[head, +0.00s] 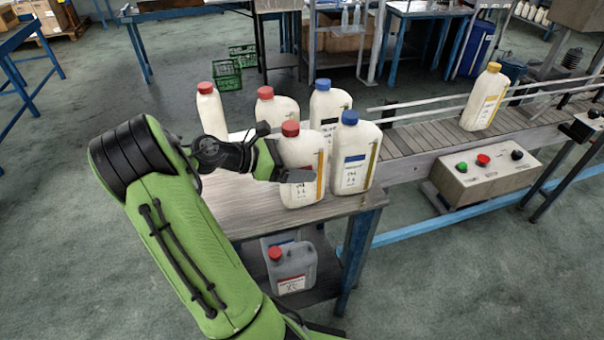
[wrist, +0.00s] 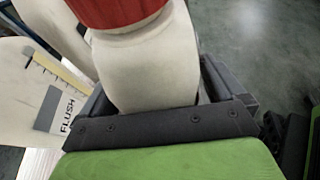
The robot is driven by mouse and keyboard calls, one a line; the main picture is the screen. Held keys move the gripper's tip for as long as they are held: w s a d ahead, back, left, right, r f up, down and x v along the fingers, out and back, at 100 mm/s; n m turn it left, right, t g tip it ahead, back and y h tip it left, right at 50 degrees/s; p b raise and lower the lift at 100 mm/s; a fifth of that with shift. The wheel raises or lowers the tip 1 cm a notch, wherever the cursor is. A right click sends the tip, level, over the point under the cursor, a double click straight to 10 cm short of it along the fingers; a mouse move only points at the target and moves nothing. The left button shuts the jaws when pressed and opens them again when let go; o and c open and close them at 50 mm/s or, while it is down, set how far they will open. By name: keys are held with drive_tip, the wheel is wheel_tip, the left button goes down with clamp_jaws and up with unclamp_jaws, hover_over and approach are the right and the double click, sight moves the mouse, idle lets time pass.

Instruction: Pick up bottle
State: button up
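The near red-capped white bottle (head: 302,158) stands upright at the front edge of the table, with a yellow strip on its side. My gripper (head: 284,152) reaches it from the left, one finger on the near side and one on the far side. In the wrist view the bottle (wrist: 148,70) sits between the dark fingers, close to both; the gripper looks open around it, though contact is hard to judge. Its lower part is hidden by the gripper. A blue-capped bottle (head: 355,155) stands close on its right, also partly visible in the wrist view (wrist: 35,85).
Behind stand two more red-capped bottles (head: 210,108) (head: 278,108) and another blue-capped bottle (head: 328,108). A conveyor (head: 440,135) carrying a yellow-capped bottle (head: 484,97) runs off right. A grey jug (head: 292,270) sits on the lower shelf. A control box (head: 485,178) is at right.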

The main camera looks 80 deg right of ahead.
drive_tip(key=shift+r, duration=0.1)
clamp_jaws()
idle(0.3)
